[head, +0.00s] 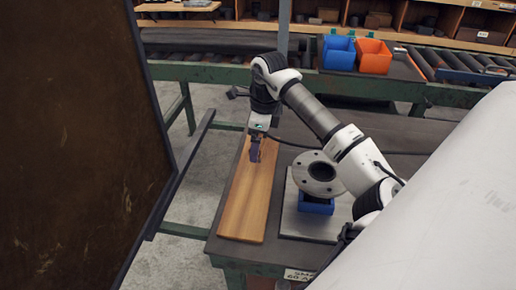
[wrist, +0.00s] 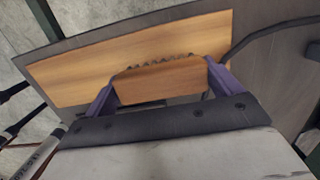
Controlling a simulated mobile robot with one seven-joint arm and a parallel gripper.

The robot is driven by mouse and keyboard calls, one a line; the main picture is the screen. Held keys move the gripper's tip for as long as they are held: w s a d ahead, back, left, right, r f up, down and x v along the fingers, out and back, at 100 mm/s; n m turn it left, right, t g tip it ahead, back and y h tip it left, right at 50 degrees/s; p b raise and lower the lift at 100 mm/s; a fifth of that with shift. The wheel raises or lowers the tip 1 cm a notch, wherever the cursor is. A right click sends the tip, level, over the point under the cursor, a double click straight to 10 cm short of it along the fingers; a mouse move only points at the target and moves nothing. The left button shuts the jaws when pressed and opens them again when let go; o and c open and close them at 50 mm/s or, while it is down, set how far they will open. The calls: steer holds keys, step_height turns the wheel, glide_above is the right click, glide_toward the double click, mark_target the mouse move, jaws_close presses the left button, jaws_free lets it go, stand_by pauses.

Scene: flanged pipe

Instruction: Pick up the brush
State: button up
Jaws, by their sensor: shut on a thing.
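The brush (wrist: 150,84) shows in the wrist view as a wooden block with a row of dark bristle tips along its far edge. My gripper (wrist: 160,83) has its two purple fingers at either end of the block and is shut on it. In the head view my gripper (head: 256,152) points down over the far part of a long wooden board (head: 247,205). The brush cannot be made out there. I cannot tell whether the brush touches the board or is held just above it.
A large brown panel (head: 75,140) fills the left. Blue (head: 338,52) and orange bins (head: 373,58) stand behind. A dark cable runs near the gripper.

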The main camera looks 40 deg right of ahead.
step_height(320, 180, up, 17)
steer(key=b, duration=0.2)
steer(key=o, duration=0.3)
steer(key=shift+c, duration=0.9)
steer(key=shift+f, duration=0.1)
